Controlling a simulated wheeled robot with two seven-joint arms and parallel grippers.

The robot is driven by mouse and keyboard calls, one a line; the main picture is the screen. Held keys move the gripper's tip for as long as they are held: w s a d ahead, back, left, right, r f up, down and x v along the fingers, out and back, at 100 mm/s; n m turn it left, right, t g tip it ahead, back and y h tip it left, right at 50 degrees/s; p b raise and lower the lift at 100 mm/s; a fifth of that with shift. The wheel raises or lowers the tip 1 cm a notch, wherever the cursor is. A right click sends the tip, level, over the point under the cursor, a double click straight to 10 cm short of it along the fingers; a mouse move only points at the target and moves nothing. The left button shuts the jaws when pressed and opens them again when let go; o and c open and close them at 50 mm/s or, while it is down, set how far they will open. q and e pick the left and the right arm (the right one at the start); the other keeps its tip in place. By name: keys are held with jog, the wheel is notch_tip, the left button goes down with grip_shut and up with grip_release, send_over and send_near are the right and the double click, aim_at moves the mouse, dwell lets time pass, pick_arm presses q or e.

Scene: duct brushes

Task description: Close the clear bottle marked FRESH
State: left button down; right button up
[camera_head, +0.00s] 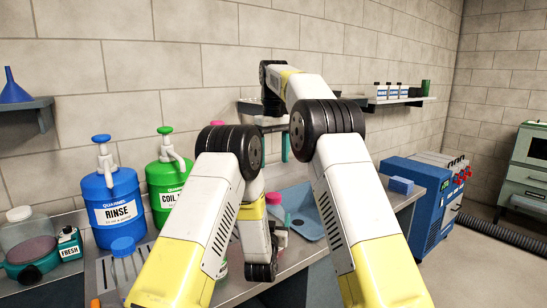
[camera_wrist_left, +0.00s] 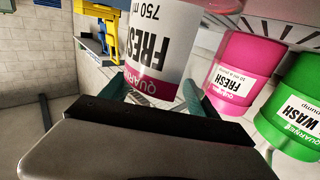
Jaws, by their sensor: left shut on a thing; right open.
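The bottle marked FRESH (camera_wrist_left: 155,45) fills the top of the left wrist view, with a white label and a pink band. In the head view, my left arm mostly hides the bottle. A pink part (camera_head: 273,198) shows there beside the arm; I cannot tell whether it is a cap. My right gripper (camera_head: 276,142) is open above the back of the bench, partly hidden by my arms.
A blue RINSE drum (camera_head: 113,205) and a green COIL drum (camera_head: 166,190) stand at left. A pink FRESH drum (camera_wrist_left: 240,70) and green WASH drum (camera_wrist_left: 292,110) are near the held bottle. A blue tray (camera_head: 310,228) lies on the bench. A wall shelf (camera_head: 400,101) holds small bottles.

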pick_arm(q)
jog(key=shift+c, duration=0.6)
grip_release()
jog(key=shift+s, duration=0.1)
jog(key=s+a, duration=0.1)
jog(key=s, duration=0.6)
jog(key=shift+s, duration=0.3)
jog(key=shift+a, duration=0.1)
